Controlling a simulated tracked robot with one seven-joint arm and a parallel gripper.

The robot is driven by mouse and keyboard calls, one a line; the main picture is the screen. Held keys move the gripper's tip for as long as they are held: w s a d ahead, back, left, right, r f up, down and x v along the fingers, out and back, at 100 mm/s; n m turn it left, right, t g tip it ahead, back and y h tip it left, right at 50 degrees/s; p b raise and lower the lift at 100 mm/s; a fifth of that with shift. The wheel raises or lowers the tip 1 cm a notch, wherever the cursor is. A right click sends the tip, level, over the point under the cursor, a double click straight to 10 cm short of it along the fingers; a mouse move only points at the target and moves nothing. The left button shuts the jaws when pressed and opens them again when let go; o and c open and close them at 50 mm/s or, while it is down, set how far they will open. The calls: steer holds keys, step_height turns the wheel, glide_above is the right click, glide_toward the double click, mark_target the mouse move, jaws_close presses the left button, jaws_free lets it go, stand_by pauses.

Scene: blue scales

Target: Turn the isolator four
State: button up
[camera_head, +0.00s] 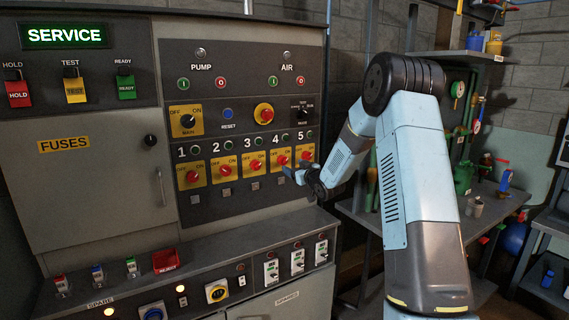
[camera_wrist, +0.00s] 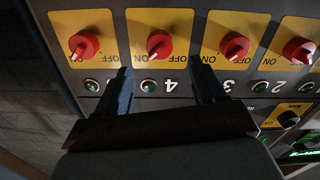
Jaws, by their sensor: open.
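Isolator four is a red rotary knob on a yellow ON/OFF plate in the lower row of the panel. In the head view its knob (camera_head: 281,160) sits between isolators three and five, just left of my gripper (camera_head: 291,173). In the wrist view, which is upside down, the isolator four knob (camera_wrist: 158,43) lies just beyond the fingertips of my gripper (camera_wrist: 160,68). The two fingers are apart and empty, on either side of the number 4. The fingers appear short of the knob; the exact gap cannot be told.
Isolator three (camera_wrist: 234,45) and isolator five (camera_wrist: 84,45) flank it closely. A small green lamp (camera_wrist: 149,86) sits between the fingers. Below the isolators, a sloping console (camera_head: 210,270) juts out with switches. A workbench (camera_head: 490,205) stands at the right behind my arm.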

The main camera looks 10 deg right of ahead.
mark_target(285, 161)
steer(key=x, duration=0.8)
steer(key=c, duration=1.1)
